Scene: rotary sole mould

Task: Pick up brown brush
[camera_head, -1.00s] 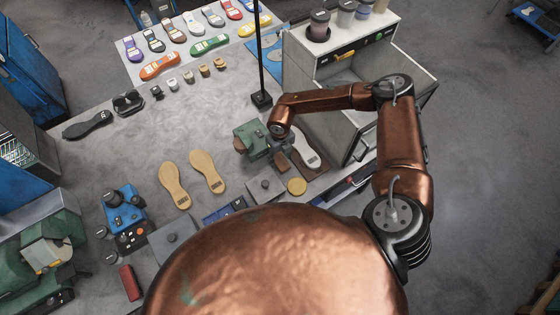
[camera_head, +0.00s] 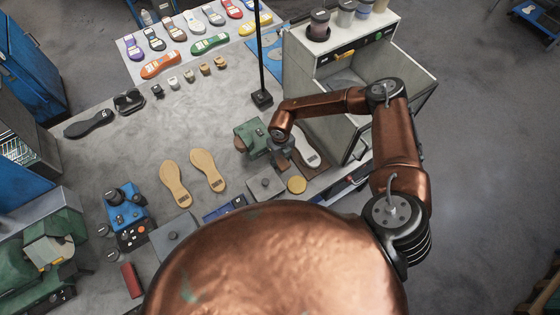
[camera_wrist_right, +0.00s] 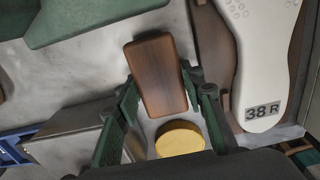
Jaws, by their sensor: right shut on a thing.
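The brown brush shows in the right wrist view as a dark wooden block (camera_wrist_right: 158,75) with rounded corners. My right gripper (camera_wrist_right: 163,92) has its dark green fingers on either side of it and is shut on it. In the head view my right gripper (camera_head: 281,148) is over the front right part of the bench, just right of a green block (camera_head: 251,136). The brush is mostly hidden there by the gripper. I cannot tell whether the brush is clear of the bench. My left gripper is not in view.
A white sole marked 38 R (camera_wrist_right: 262,70) lies in a brown mould (camera_wrist_right: 217,50) close right of the brush. A round yellow disc (camera_head: 297,185) and a grey block (camera_head: 265,184) are close by. Two tan soles (camera_head: 208,171) lie to the left. A cabinet (camera_head: 330,108) stands at right.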

